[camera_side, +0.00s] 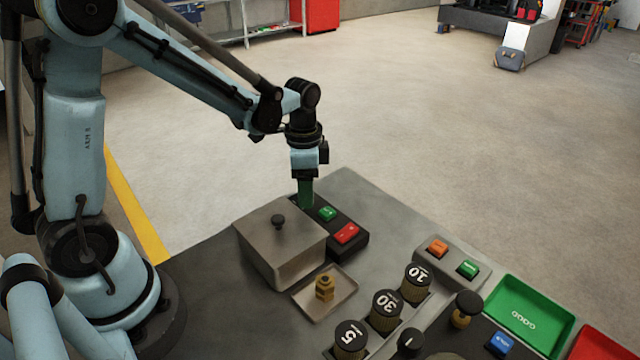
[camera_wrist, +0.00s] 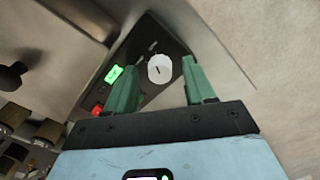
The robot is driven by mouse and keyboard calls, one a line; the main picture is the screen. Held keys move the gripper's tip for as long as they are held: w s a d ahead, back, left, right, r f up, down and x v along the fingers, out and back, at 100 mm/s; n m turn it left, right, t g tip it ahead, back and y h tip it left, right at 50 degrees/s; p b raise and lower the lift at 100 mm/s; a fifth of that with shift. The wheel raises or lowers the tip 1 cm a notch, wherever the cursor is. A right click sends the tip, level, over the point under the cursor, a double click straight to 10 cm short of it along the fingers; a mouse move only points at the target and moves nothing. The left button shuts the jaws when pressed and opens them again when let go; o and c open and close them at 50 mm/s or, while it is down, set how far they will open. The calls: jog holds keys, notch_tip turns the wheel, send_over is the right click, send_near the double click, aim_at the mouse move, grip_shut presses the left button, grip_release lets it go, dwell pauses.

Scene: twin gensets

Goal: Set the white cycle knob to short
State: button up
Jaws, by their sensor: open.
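The white cycle knob (camera_wrist: 160,69) sits on a black control panel (camera_wrist: 150,38) in the wrist view. A short dark pointer line shows on its face; the panel's small markings are too small to read. My gripper (camera_wrist: 162,60) is open, with one green finger on each side of the knob in that view. I cannot tell whether the fingers touch it. In the side view my gripper (camera_side: 305,200) points down at the far left end of the panel (camera_side: 345,226), and the knob is hidden there.
A lit green button (camera_side: 327,213) and a red button (camera_side: 346,233) are on the same panel. A grey lidded box (camera_side: 282,245) stands close beside it.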

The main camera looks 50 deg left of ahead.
jog(key=shift+c, duration=0.2)
grip_shut()
jog(key=shift+n, duration=0.3)
jog(key=n, duration=1.1)
jog(key=shift+n, duration=0.3)
dwell(0.5)
jog(key=shift+o, duration=0.2)
grip_release()
